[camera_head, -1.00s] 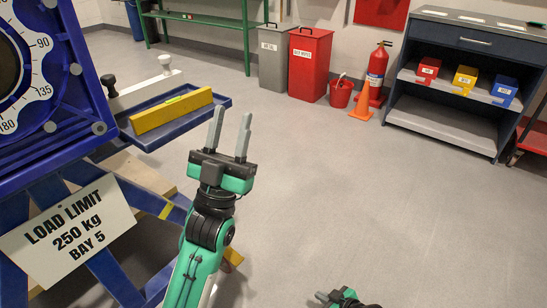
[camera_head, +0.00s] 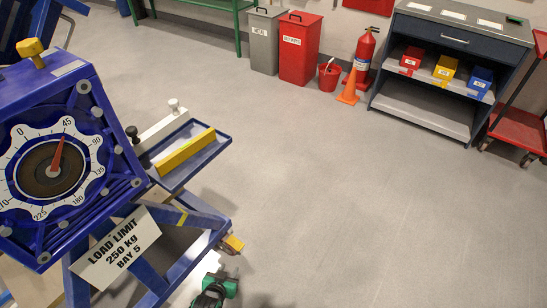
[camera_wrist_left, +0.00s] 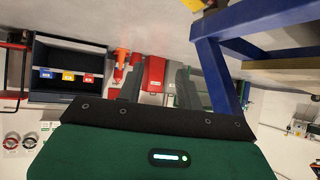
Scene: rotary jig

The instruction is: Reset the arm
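My left arm shows at the bottom edge of the head view as a green and black part (camera_head: 216,289), beside the blue jig stand; its fingertips cannot be made out there. In the left wrist view my left gripper (camera_wrist_left: 158,88) has its two grey fingers spread apart, with nothing between them but distant floor and a red bin. The blue rotary jig (camera_head: 62,150) stands at the left of the head view. Its white dial (camera_head: 86,133) has a red pointer near 45. My right gripper is not in view.
A side tray (camera_head: 215,147) holds a yellow bar (camera_head: 186,151). Bins, an orange cone (camera_head: 348,88) and a cabinet (camera_head: 445,105) stand at the back. The middle floor is clear.

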